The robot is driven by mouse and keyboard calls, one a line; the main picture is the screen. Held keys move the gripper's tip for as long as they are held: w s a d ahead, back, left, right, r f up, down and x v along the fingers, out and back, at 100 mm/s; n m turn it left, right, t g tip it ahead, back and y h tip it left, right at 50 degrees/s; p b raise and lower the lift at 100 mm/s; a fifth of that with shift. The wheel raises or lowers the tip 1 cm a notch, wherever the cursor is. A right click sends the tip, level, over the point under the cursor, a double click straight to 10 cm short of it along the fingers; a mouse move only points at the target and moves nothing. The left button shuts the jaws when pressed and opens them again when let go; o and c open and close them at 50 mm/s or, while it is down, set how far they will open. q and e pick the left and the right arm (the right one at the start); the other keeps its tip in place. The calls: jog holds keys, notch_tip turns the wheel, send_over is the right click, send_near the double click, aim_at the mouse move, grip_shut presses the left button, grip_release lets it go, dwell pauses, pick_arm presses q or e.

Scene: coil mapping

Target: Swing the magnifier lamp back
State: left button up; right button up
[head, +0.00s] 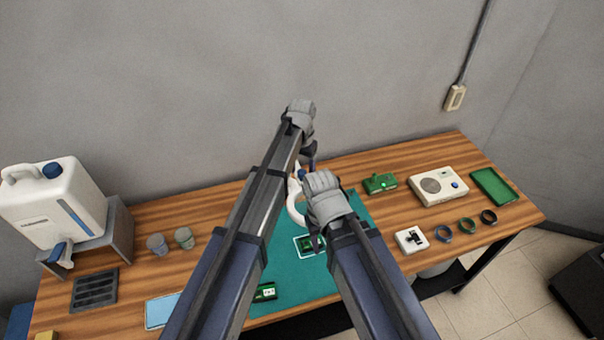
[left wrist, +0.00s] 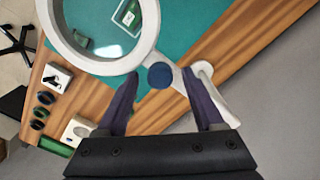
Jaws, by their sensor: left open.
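The magnifier lamp has a white ring head (head: 292,208) that shows partly between my arms in the head view, over the teal mat (head: 283,262). In the left wrist view the white ring (left wrist: 149,38) fills the top, with a blue knob (left wrist: 160,76) where it joins a short white arm. My left gripper (head: 309,157) is open, its dark fingers (left wrist: 160,80) on either side of the knob; I cannot tell whether they touch it. My right gripper (head: 317,238) is mostly hidden by its wrist, and its jaws are unclear.
A green circuit board (head: 308,244) lies on the mat below. At right are a white device (head: 438,187), a green tray (head: 494,187) and several coils (head: 467,226). At left are a white jug (head: 52,208) and two cups (head: 184,238). The wall (head: 200,90) stands close behind.

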pick_arm(q)
grip_shut()
dwell(0.6)
dwell(0.8)
